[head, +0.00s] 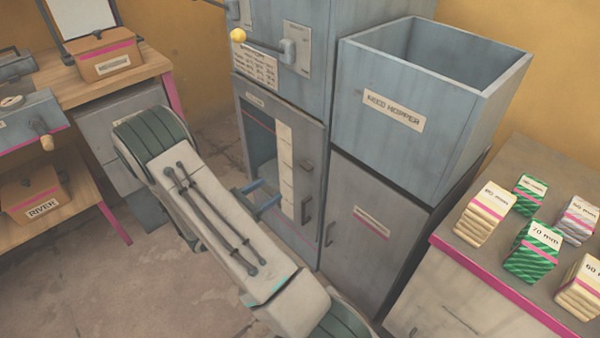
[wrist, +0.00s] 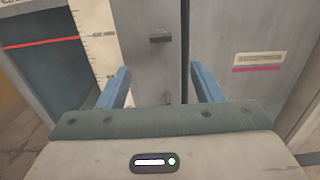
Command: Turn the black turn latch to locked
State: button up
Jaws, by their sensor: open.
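A small dark latch (head: 307,165) sits on the grey frame beside the front opening of the press cabinet. In the wrist view the latch (wrist: 160,39) looks like a short bar lying roughly crosswise, above and beyond the fingers. I cannot tell from its pose alone whether it is locked. My gripper (head: 272,191) has two blue fingers spread apart with nothing between them. In the wrist view the gripper (wrist: 160,68) points at the panel below the latch, apart from it. A dark upright handle (head: 305,208) is below the latch.
A grey cabinet door (head: 365,215) with its own handle is just right of the panel, under the feed hopper (head: 430,105). A lever with a yellow knob (head: 238,35) juts out above. A counter with several labelled packs (head: 533,250) stands at right.

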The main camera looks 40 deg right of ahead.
aim_at(304, 167)
jog(key=d, duration=0.9)
jog(key=w+d, duration=0.1)
jog(key=d, duration=0.3)
jog(key=shift+d, duration=0.25)
jog(key=c, duration=1)
